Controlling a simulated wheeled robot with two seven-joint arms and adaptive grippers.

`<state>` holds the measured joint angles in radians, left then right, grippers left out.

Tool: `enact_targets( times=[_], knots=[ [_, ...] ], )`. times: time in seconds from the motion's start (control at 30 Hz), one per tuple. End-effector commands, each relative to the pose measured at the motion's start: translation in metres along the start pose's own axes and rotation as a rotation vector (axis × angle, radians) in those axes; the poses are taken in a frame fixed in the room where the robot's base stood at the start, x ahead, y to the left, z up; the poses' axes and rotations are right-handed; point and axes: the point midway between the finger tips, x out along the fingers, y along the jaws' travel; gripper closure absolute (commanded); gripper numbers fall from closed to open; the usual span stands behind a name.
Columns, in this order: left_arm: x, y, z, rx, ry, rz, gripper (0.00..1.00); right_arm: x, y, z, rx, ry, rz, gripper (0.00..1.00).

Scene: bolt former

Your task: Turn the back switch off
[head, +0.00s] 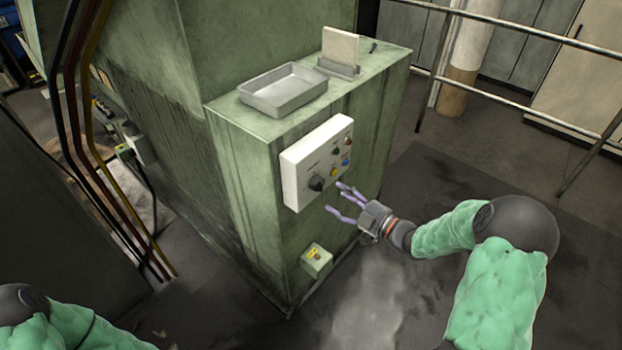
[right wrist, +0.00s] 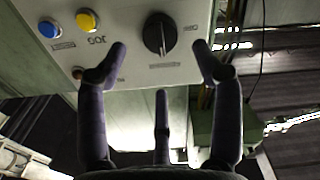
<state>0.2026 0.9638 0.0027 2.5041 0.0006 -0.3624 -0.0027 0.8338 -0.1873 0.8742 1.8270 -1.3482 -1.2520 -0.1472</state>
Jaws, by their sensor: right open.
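A white control panel (head: 318,160) is fixed to the side of the green machine cabinet. It carries a black rotary switch (head: 317,183) near its lower left corner, which also shows in the right wrist view (right wrist: 160,34). My right gripper (head: 336,198) is open just in front of the panel's lower part. In the right wrist view, the black switch lies between its spread fingers (right wrist: 160,62), which appear apart from it. I cannot tell if this switch is the back switch. My left gripper is out of view; only part of my left arm shows.
Small coloured buttons (head: 345,161) sit right of the switch on the panel. A small box with a yellow top (head: 316,257) is mounted lower on the cabinet. A grey tray (head: 283,92) lies on top. Metal railings (head: 500,97) stand at the right.

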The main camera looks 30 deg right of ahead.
Motion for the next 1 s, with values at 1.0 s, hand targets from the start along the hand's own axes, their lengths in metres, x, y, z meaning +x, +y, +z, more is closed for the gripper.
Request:
enact_targets(
  times=[1.0],
  knots=[
    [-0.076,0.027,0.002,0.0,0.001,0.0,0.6,0.066,0.001,-0.002,0.776,-0.003,0.001,0.33]
  ],
)
